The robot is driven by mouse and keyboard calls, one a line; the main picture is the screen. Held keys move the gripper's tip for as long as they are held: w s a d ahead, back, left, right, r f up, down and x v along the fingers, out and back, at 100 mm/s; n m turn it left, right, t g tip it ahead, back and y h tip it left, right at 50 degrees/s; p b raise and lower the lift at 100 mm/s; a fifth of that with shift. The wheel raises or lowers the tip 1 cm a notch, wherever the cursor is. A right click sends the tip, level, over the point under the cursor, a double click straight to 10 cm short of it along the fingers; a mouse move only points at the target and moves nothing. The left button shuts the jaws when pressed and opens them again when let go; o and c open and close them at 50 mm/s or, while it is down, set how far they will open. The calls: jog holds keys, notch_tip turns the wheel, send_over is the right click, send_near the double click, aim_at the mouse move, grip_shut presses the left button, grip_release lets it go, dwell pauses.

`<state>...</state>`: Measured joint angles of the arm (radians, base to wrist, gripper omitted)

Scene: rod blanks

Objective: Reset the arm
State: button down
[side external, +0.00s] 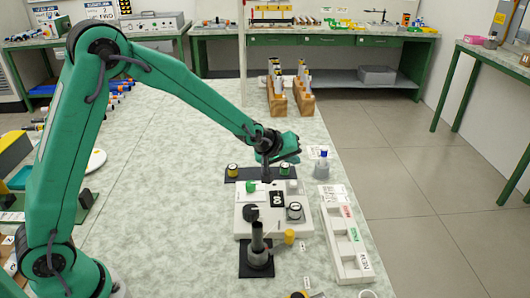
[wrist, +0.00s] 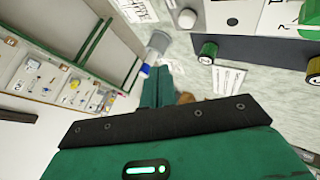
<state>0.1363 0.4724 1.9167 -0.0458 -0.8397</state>
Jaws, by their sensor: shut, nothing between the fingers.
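My gripper (side external: 290,149) hangs at the end of my green arm, above the far end of the white device (side external: 245,222). It is empty, with nothing held. In the wrist view its green fingers (wrist: 157,88) are together, beyond the dark edge of the hand. The white device carries a dark display, a round knob (side external: 294,211) and a green part (side external: 251,187). A dark strip (side external: 260,174) behind it holds a yellow-topped piece (side external: 233,170) and a green-topped piece (side external: 285,169), partly hidden by my gripper.
A blue-capped bottle (side external: 322,163) stands right of my gripper. A white compartment tray (side external: 328,222) lies along the right table edge. A grey cylinder (side external: 257,237) stands on a black base in front. Wooden racks (side external: 277,103) with rods stand behind. Open table lies between them.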

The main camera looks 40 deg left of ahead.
jog(key=shift+r, duration=0.1)
jog(key=s+a+r+m+g, duration=0.1)
jog(key=s+a+r+m, duration=0.1)
jog(key=s+r, duration=0.45)
jog(key=s+a+r+m+g, duration=0.1)
jog(key=s+a+r+m, duration=0.15)
jog(key=s+r, duration=0.4)
jog(key=s+a+m+g+y, duration=0.1)
jog(key=s+a+m, duration=0.2)
jog(key=s, duration=1.9)
jog(key=shift+a+r+g, duration=0.2)
jog(key=shift+r+g, duration=0.1)
